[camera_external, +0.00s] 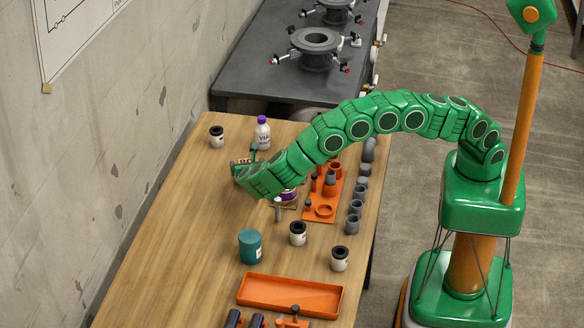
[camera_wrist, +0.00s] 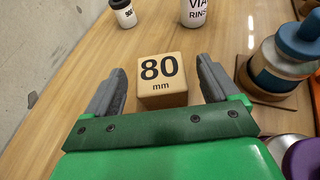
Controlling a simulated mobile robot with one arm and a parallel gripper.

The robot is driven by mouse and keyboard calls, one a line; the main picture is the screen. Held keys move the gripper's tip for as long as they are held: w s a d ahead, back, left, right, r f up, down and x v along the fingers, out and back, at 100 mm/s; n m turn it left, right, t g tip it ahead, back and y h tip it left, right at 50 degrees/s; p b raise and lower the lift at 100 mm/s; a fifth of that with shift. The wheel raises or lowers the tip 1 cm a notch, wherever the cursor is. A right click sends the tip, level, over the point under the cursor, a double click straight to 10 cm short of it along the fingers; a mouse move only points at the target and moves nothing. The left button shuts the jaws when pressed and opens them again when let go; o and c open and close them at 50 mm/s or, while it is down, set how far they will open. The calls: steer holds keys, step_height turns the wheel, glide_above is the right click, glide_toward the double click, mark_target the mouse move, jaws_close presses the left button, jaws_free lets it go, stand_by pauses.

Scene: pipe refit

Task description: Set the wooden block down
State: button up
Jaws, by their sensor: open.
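The wooden block (camera_wrist: 162,82), a light cube marked "80 mm", is in the middle of the wrist view and appears to rest on the wooden table. My gripper (camera_wrist: 161,70) is open, with one grey finger on each side of the block. A gap shows between the block and each finger. In the external view, my gripper (camera_external: 244,168) is low over the table's middle.
A white bottle with a purple cap (camera_external: 262,133) and a small dark-lidded cup (camera_external: 216,137) stand beyond the block. An orange fixture (camera_external: 322,207) with grey parts is to the right. A teal container (camera_external: 250,246) and orange tray (camera_external: 290,295) are nearer. The table's left side is clear.

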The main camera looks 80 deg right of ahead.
steer(key=v, duration=1)
steer(key=s+d+r+m+g+y, duration=0.3)
steer(key=s+d+r+m, duration=0.2)
steer(key=s+d+r, duration=0.45)
steer(key=s+d+r+m+g+y, duration=0.25)
steer(key=s+d+r+m, duration=0.4)
steer(key=s+d, duration=0.55)
steer(key=s+d+r+m+g+y, duration=0.1)
steer(key=s+m+y, duration=0.2)
steer(key=s, duration=1.3)
steer(key=s+d+r+m+y, duration=0.1)
steer(key=s+m+y, duration=0.3)
steer(key=s, duration=1.3)
steer(key=r+m, duration=0.1)
steer(key=m, duration=0.3)
steer(key=shift+r+g, duration=0.2)
steer(key=shift+g, duration=0.15)
